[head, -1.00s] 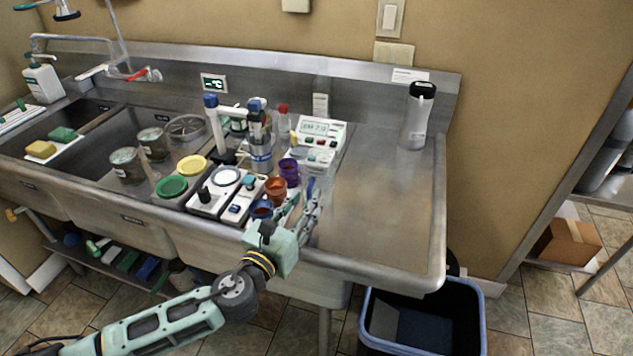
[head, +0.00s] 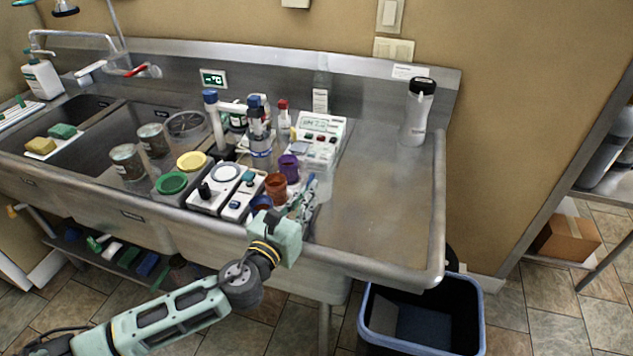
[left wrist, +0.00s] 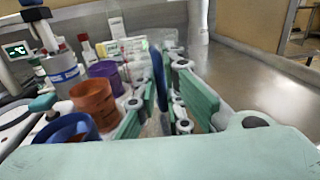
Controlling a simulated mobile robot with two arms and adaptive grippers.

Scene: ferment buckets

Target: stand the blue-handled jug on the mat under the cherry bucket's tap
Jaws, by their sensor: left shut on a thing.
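My left gripper (head: 307,194) is over the front part of the steel counter, just right of the small coloured cups. It also shows in the left wrist view (left wrist: 166,88), with its fingers closed around an upright blue strip (left wrist: 158,72). This strip looks like the jug's blue handle. My right gripper is not in view.
An orange cup (head: 275,186), a purple cup (head: 289,167) and a blue cup (head: 261,204) stand close left of the gripper. A black-lidded bottle (head: 418,112) stands back right. The right counter (head: 385,205) is clear.

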